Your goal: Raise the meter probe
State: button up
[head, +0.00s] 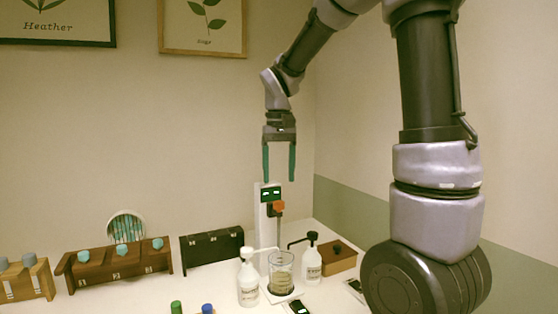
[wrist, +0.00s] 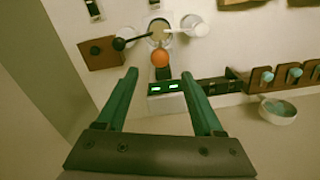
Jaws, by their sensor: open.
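The meter is a white upright stand (head: 264,235) with a dark display (head: 270,193) showing green readouts. The display also shows in the wrist view (wrist: 164,88). An orange knob (head: 277,208) sits on its front; in the wrist view it is round (wrist: 160,57). A grey probe rod (head: 279,233) hangs below the knob, down to the glass beaker (head: 281,285) of pale liquid. The rod's lower end is hard to make out. My gripper (head: 278,179) is open and empty, fingers pointing down just above the meter's top. In the wrist view the knob appears beyond the fingertips (wrist: 159,75).
White pump bottles stand left (head: 248,281) and right (head: 312,263) of the beaker, their spouts close to it. A wooden box (head: 339,258) is behind right. Wooden bottle racks (head: 120,262) line the left, with a black rack (head: 212,248) nearer the meter. A wall is close behind.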

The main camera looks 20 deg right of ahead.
jog(key=shift+r, duration=2.2)
jog(key=s+d+r+m+t+y, duration=0.1)
jog(key=s+d+t, duration=0.2)
jog(key=s, duration=0.4)
jog(key=s+d+r+m+t+y, duration=0.1)
jog(key=s+t, duration=0.3)
jog(key=s, duration=0.4)
jog(key=shift+d+r+m, duration=0.6)
jog(key=shift+d+m, duration=0.1)
jog(key=shift+d, duration=0.2)
